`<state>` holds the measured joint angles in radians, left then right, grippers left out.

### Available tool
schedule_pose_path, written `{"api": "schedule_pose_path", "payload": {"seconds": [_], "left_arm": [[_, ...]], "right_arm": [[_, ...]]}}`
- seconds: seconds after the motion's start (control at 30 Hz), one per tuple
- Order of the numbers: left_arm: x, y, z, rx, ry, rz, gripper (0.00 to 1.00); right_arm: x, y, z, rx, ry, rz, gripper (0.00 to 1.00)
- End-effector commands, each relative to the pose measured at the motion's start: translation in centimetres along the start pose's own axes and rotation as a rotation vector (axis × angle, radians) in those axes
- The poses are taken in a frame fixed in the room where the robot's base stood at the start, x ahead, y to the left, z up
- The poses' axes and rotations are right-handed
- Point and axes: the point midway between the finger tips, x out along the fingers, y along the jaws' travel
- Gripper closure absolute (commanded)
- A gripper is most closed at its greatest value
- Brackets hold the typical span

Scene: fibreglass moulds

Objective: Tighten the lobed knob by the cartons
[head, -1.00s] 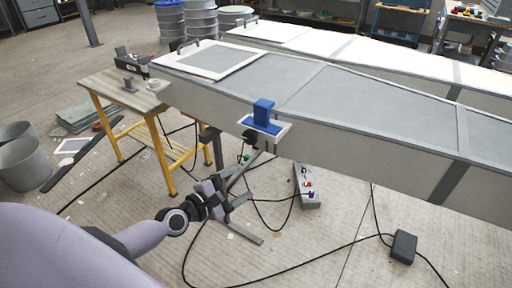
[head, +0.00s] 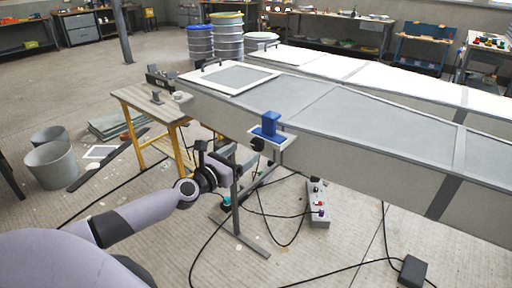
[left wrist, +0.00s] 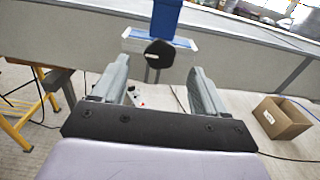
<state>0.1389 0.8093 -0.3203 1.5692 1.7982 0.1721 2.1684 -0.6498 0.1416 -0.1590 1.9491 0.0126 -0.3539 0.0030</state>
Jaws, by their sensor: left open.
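A dark, lobed-looking knob (head: 258,144) sits on the front of a small white-topped bracket (head: 283,142) at the long mould's near side. A blue block (head: 269,125) stands upright on the bracket. In the left wrist view the knob (left wrist: 158,53) faces me, below the blue block (left wrist: 166,18). My left gripper (head: 238,158) is just left of the knob in the head view. In the left wrist view my left gripper (left wrist: 158,80) is open and empty. The knob shows beyond and between its fingers, apart from them. My right gripper is not in view.
An open cardboard carton (left wrist: 283,120) lies on the floor at right in the left wrist view. A yellow-legged workbench (head: 150,100) stands left of the mould. A control box (head: 318,205) and black cables lie below. Grey buckets (head: 52,165) stand at far left.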

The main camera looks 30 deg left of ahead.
Motion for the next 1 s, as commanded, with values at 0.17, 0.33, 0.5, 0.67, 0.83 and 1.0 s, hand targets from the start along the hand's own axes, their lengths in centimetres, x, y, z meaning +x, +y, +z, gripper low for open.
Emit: {"api": "schedule_pose_path", "payload": {"seconds": [0.17,0.33,0.5,0.67,0.83,1.0], "left_arm": [[2.0,-0.1,0.1,0.001,-0.002,-0.001,0.27],[4.0,-0.1,0.0,0.002,-0.002,-0.001,0.27],[5.5,-0.1,-0.1,0.003,0.000,-0.002,0.27],[6.2,-0.1,-0.1,0.003,0.001,-0.002,0.27],[6.4,-0.1,0.0,0.003,0.001,-0.002,0.27],[6.4,-0.1,0.0,0.003,0.001,-0.002,0.27]], "right_arm": [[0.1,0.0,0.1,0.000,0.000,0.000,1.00],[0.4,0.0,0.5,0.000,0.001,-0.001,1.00],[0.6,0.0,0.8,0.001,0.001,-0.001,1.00],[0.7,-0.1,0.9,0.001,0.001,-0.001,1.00],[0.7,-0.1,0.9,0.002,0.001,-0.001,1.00],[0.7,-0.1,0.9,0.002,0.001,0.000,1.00]]}}
